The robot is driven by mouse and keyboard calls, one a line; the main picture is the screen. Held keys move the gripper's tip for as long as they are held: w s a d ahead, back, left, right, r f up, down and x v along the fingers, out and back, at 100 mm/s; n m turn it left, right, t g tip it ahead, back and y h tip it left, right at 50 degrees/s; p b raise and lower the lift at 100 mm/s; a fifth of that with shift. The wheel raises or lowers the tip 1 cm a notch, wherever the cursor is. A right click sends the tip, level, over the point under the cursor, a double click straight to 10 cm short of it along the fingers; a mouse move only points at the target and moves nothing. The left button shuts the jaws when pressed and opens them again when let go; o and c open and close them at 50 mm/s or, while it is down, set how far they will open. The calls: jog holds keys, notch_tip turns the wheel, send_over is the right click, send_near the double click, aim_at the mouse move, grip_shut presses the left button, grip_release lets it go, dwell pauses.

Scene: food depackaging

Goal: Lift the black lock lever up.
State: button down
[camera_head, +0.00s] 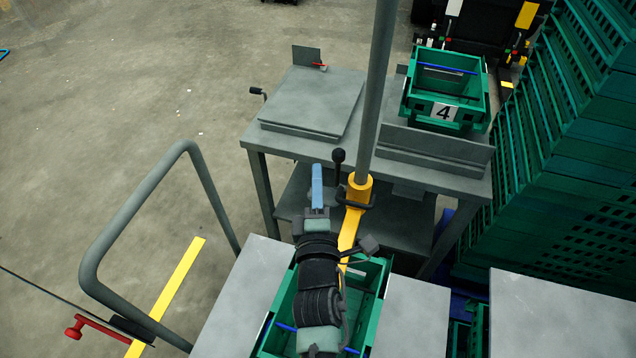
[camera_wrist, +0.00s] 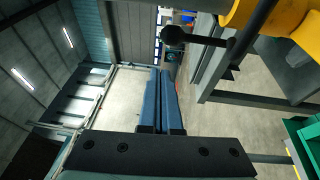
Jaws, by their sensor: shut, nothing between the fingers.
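A black lever with a round ball knob (camera_head: 338,156) stands up beside the yellow clamp (camera_head: 359,190) on the grey pole in the head view. In the wrist view the knob and its rod (camera_wrist: 176,37) lie at the top, just right of my fingertips, with the yellow part at the upper right. My gripper (camera_head: 317,168) has blue fingers pressed together, with nothing between them. The fingers point away from the camera, to the left of the lever, and look apart from it. They also show in the wrist view (camera_wrist: 161,70). The lever's lower end is partly hidden in the head view.
A grey metal table (camera_head: 300,106) stands ahead, with a smaller black handle (camera_head: 257,91) on its left edge. A green crate marked 4 (camera_head: 445,95) sits on it. Another green crate (camera_head: 372,290) lies below my arm. A grey rail (camera_head: 140,213) stands at left.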

jog(key=s, duration=1)
jog(key=shift+r, duration=0.45)
jog(key=shift+s+a, duration=0.1)
jog(key=w+d+r+m+t+h+p, duration=0.15)
jog(key=r+m, duration=0.35)
jog(key=r, duration=1.1)
jog(key=w+r+m+t+h+p, duration=0.1)
jog(key=w+r+m+t+p, duration=0.35)
jog(key=r, duration=1.25)
jog(key=s+a+r+m+t+y, duration=0.1)
jog(key=s+r+m, duration=0.3)
jog(key=r, duration=0.8)
jog(key=s+r+m+t+y+p, duration=0.1)
jog(key=s+r+m, duration=0.3)
jog(key=s+r, duration=0.4)
notch_tip(320, 180, up, 5)
jog(key=shift+s+a+f+m+t, duration=0.1)
jog(key=shift+s+a+m+t, duration=0.2)
jog(key=shift+s+a+m, duration=0.1)
